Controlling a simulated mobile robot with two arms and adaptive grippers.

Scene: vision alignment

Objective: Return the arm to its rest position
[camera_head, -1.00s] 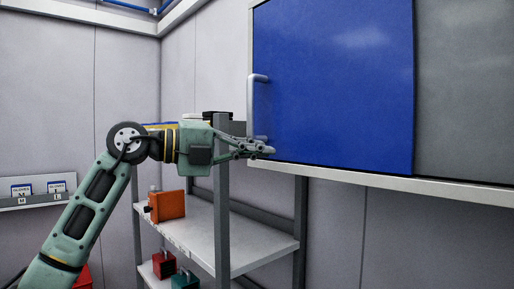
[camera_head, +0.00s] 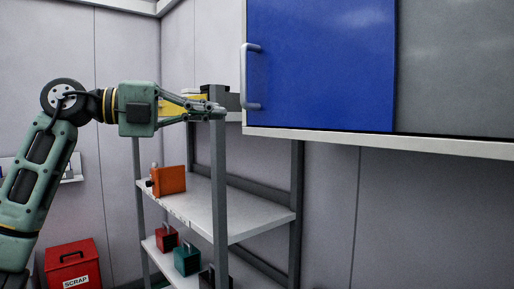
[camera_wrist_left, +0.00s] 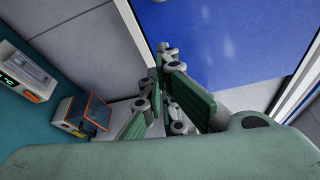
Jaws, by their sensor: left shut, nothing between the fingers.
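My left arm comes in from the left in the head view, with its forearm raised and its hand level. My left gripper (camera_head: 218,113) is shut and empty, in front of the shelf's near post. It is left of and apart from the cabinet handle (camera_head: 252,76). In the left wrist view the fingers of my left gripper (camera_wrist_left: 165,58) are together. My right gripper is not in view.
A wall cabinet with a blue sliding door (camera_head: 325,65) is at the upper right. A grey shelf rack (camera_head: 250,218) holds an orange box (camera_head: 170,181) and red and teal boxes below. A red scrap bin (camera_head: 72,264) stands at lower left.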

